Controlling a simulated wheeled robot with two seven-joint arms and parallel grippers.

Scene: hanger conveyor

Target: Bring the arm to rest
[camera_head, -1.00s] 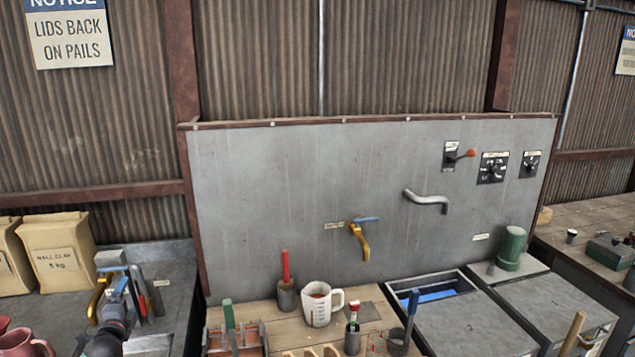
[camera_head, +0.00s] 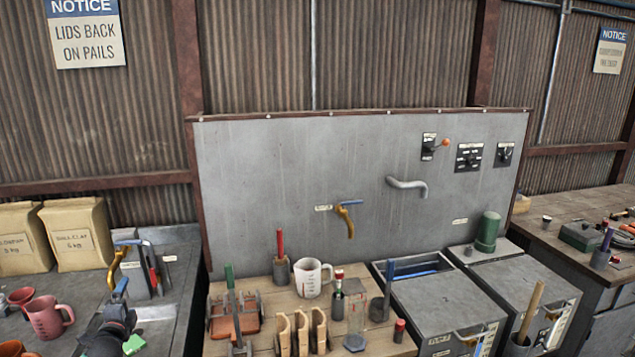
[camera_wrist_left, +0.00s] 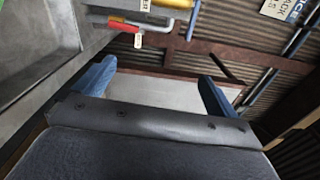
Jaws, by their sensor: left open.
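My left gripper (camera_head: 121,290) shows at the lower left of the head view, over the grey bench (camera_head: 185,270), with its dark wrist below it. In the left wrist view its two blue fingers (camera_wrist_left: 155,88) stand wide apart with nothing between them. A grey panel (camera_wrist_left: 175,90) shows beyond the gap. Most of my left arm is out of the picture. My right arm and gripper are not in view.
Red mugs (camera_head: 47,318) stand left of my left gripper, and clay bags (camera_head: 78,235) behind it. A white measuring mug (camera_head: 311,279), wooden blocks (camera_head: 300,333) and several tools crowd the wooden bench to the right. A sheet-metal panel (camera_head: 280,180) rises behind.

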